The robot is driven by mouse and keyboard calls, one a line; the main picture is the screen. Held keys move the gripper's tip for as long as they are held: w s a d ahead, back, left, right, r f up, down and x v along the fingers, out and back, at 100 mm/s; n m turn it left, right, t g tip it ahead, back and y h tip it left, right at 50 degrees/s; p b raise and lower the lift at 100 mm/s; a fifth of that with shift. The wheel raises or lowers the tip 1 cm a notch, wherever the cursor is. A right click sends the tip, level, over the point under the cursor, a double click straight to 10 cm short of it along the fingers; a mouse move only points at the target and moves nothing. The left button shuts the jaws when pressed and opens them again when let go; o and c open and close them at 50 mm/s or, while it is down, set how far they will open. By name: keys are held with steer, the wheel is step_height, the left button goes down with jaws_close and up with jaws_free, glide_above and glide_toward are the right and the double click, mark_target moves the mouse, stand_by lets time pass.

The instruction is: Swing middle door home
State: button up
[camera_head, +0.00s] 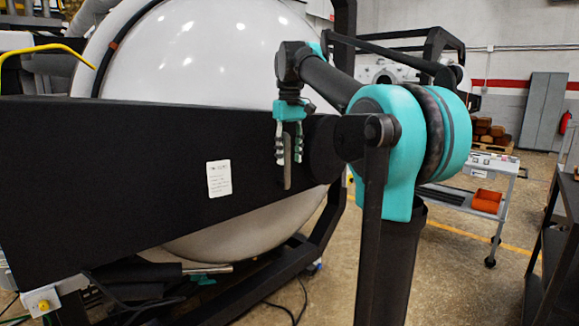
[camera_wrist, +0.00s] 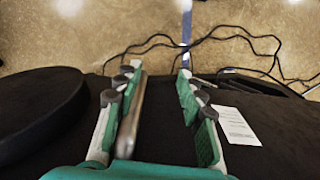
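A large white domed furnace door (camera_head: 190,60) fills the upper left of the head view, behind a thick black beam (camera_head: 100,160) with a white label (camera_head: 219,178). I cannot tell which door counts as the middle one. A short metal handle (camera_head: 288,178) stands upright near the beam's right end. My gripper (camera_head: 289,157) points down at the handle. In the wrist view my gripper (camera_wrist: 158,77) has its fingers well apart. The metal handle (camera_wrist: 133,115) lies between them, close along the left finger and clear of the right one. Whether it touches the left finger is unclear.
A black round part (camera_wrist: 38,110) is left of the fingers. Dark cables (camera_head: 290,300) lie on the floor below. A grey cart (camera_head: 490,180) with orange bins stands to the right, with a dark bench (camera_head: 560,250) at the far right. Open floor lies between.

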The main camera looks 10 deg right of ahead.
steer(key=shift+f, duration=1.75)
steer(key=shift+c, duration=0.6)
jaws_close()
steer(key=c, duration=0.7)
jaws_free()
steer(key=o, duration=0.8)
step_height(320, 180, up, 12)
